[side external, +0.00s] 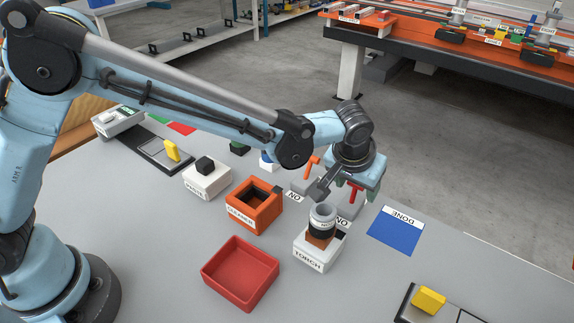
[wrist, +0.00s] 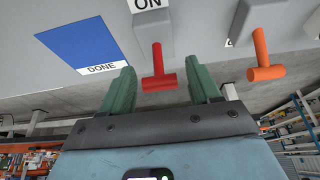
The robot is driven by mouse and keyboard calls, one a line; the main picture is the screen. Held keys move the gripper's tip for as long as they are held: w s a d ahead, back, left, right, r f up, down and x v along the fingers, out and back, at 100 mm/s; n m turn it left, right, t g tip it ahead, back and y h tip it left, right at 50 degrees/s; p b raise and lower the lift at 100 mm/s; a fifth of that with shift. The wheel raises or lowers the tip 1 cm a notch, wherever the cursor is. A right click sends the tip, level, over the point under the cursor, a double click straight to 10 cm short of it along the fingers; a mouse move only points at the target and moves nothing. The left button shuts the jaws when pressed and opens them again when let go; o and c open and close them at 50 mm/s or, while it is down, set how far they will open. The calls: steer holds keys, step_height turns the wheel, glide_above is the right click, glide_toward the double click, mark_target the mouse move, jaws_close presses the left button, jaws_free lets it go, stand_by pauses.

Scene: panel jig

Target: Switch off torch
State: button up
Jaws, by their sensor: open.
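A white block labelled TORCH (side external: 312,258) holds an upright torch-like piece with a grey ring top (side external: 322,215), a black band and a brown lower part. Behind it a red T-shaped lever (side external: 355,193) rises from a grey base marked ON; the wrist view also shows this red lever (wrist: 158,72). My gripper (side external: 356,194) is open, with its green fingers on either side of the red lever. In the wrist view my gripper (wrist: 161,70) shows gaps on both sides of the lever. Whether anything touches it cannot be told from the side.
An orange T-lever (side external: 312,163) on another ON base stands beside the red one. A blue DONE mat (side external: 396,230) lies to the right. An orange CLEANER box (side external: 240,216), a red tray (side external: 240,290) and a white block with a black knob (side external: 207,180) stand left.

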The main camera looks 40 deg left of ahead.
steer(key=c, duration=1)
steer(key=shift+w+f+g, duration=0.1)
steer(key=shift+w+g, duration=0.55)
steer(key=shift+g, duration=0.55)
steer(key=shift+c, duration=0.2)
steer(key=shift+w+f+g, duration=0.2)
steer(key=shift+w+g, duration=0.25)
steer(key=shift+g, duration=0.55)
steer(key=o, duration=1)
steer(key=shift+o, duration=0.2)
